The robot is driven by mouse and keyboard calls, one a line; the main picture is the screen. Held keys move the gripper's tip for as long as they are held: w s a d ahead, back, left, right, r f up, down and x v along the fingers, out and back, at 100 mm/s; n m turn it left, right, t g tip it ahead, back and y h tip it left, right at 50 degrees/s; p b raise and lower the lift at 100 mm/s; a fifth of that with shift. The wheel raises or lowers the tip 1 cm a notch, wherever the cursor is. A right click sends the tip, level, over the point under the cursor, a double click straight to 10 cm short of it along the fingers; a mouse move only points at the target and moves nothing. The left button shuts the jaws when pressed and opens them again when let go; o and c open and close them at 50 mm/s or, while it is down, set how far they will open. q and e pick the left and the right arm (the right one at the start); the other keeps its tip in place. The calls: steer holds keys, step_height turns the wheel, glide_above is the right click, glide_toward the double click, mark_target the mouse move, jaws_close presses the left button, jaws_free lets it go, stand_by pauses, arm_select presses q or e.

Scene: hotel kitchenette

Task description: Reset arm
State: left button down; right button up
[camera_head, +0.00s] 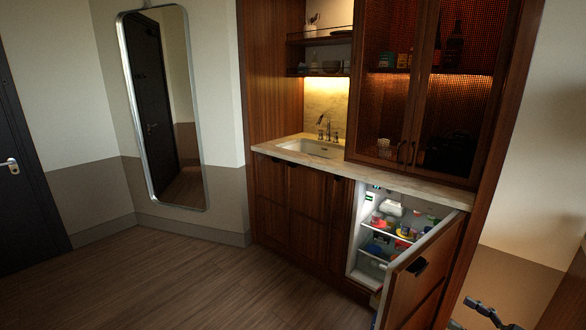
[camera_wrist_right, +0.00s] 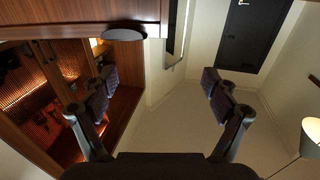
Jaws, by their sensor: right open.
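My right gripper (camera_head: 486,309) shows at the bottom right of the head view, in front of the pale wall and to the right of the open fridge door. It is empty. My left gripper is not in either view.
The small fridge (camera_head: 352,262) stands open with food on its shelves. Its wooden door (camera_head: 422,278) swings out toward me, near my right gripper. A counter (camera_head: 310,158) with a sink (camera_head: 312,148) runs above. The wooden floor (camera_head: 170,285) at left is clear.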

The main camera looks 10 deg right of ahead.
steer(key=s+d+f+m+h+p, duration=0.1)
steer(key=s+d+f+m+h, duration=0.1)
steer(key=d+f+h, duration=0.35)
steer(key=s+d+f+m+h+p, duration=0.1)
steer(key=s+d+f+m+h, duration=0.15)
steer(key=f, duration=0.55)
steer(key=s+a+f+m+g+h, duration=0.1)
steer(key=s+f+g+h, duration=0.1)
steer(key=s+f, duration=0.4)
steer(key=s+a+f+m+g+h, duration=0.1)
steer(key=s+f+g, duration=0.2)
steer(key=f, duration=0.6)
steer(key=s+a+f+g+p, duration=0.2)
steer(key=s+a+f+g, duration=0.3)
steer(key=s+a+f, duration=0.75)
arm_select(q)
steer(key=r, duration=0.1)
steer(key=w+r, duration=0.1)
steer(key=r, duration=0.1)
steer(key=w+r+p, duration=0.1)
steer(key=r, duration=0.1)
arm_select(e)
steer(key=s+a+f+g, duration=0.2)
steer(key=s+a+f, duration=0.1)
steer(key=s+a, duration=0.2)
steer(key=s+a+f+n+g+y, duration=0.1)
steer(key=s+a+f, duration=0.3)
steer(key=a, duration=0.6)
steer(key=shift+s+g, duration=0.8)
steer(key=shift+s, duration=0.15)
